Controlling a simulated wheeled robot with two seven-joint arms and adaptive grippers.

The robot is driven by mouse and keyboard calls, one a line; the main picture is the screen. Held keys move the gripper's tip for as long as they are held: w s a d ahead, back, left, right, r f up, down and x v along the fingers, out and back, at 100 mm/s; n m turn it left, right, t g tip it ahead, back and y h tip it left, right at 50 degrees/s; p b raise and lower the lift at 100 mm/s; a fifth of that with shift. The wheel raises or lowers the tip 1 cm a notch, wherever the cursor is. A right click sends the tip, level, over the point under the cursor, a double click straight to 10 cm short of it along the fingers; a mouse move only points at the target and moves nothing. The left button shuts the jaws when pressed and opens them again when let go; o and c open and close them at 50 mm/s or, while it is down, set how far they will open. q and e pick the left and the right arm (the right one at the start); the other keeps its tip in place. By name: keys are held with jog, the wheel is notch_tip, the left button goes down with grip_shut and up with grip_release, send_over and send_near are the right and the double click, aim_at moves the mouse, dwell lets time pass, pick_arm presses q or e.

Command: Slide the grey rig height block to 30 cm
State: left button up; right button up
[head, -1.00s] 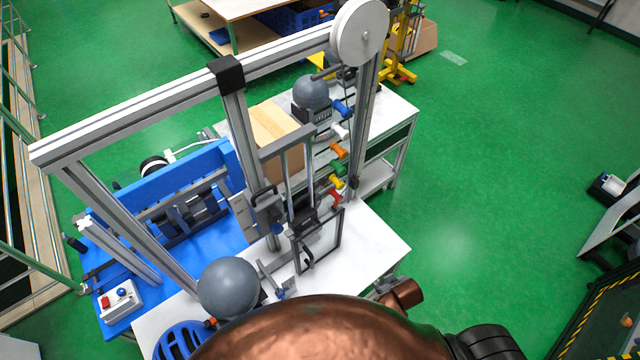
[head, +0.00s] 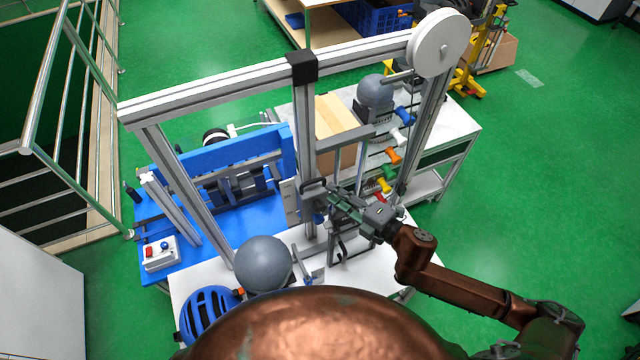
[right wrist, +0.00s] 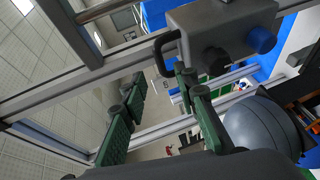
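The grey rig height block (head: 311,206) sits on the middle upright of the aluminium drop tower, low on the post, in the head view. In the right wrist view the block (right wrist: 222,30) shows close up with a black loop handle (right wrist: 166,54), a blue knob and a dark knob. My right gripper (head: 334,192) is just to the right of the block in the head view. In the right wrist view its green-padded fingers (right wrist: 160,84) are apart, with the handle just beyond their tips. Nothing is held between them. My left gripper is not in view.
A grey sphere (head: 262,263) and a blue helmet (head: 206,312) are at the front of the white table. Coloured handles (head: 393,155) line the right side. A control box (head: 160,253) with red and blue buttons sits on the blue bench. Green floor is open at right.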

aim_at(320, 193)
jog(key=p+x, duration=0.1)
jog(key=x, duration=0.5)
jog(key=shift+w+a, duration=0.15)
jog(key=shift+w, duration=0.1)
jog(key=shift+c, duration=0.5)
grip_shut()
